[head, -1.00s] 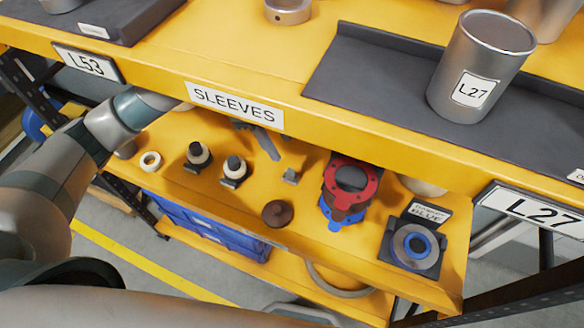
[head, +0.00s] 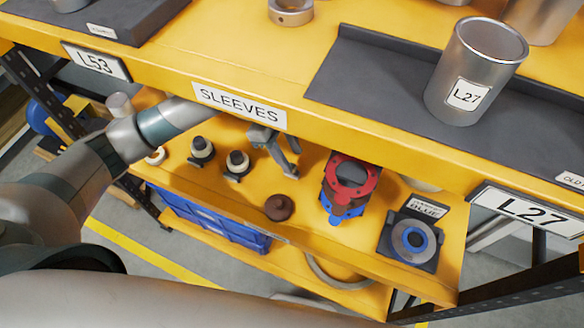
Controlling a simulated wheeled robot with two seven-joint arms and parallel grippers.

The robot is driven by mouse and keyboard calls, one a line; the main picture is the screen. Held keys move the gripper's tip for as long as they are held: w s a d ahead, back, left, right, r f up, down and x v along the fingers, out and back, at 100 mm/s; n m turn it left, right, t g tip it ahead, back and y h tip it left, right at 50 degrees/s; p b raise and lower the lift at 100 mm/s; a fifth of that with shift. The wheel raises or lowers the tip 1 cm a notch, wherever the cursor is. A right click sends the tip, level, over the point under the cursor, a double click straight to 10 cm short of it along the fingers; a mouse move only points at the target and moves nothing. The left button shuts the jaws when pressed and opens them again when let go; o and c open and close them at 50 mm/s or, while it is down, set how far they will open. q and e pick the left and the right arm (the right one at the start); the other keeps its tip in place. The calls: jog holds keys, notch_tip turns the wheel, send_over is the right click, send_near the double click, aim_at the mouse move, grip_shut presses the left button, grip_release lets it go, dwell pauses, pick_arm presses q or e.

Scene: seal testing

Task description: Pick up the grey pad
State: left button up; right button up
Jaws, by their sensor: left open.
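My left arm reaches in from the left, under the edge of the upper shelf, and my left gripper (head: 282,160) is over the middle of the yellow lower shelf (head: 330,240). It is open, with its fingers pointing down at the spot of a small grey block, likely the grey pad. The block cannot be told apart from the grey fingertips here, and I see no clear grip on it. My right gripper is not in view.
A brown knob (head: 279,207) lies just in front of the gripper. A red-and-blue flanged part (head: 350,183) stands to its right, and two black-and-cream parts (head: 237,163) to its left. The upper shelf edge (head: 330,125), labelled SLEEVES, hangs over the arm.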

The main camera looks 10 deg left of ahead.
aim_at(292, 165)
pick_arm(q)
jog(key=shift+f, duration=0.15)
jog(key=shift+f+p, duration=0.3)
jog(key=f, duration=0.2)
jog(key=f+p, duration=0.1)
jog(key=shift+s+d+f+p, duration=0.2)
jog(key=shift+f+p, duration=0.1)
jog(key=shift+f, duration=0.1)
jog(key=shift+w+d+f, duration=0.1)
jog(key=shift+f, duration=0.25)
jog(key=shift+c, duration=0.3)
grip_shut()
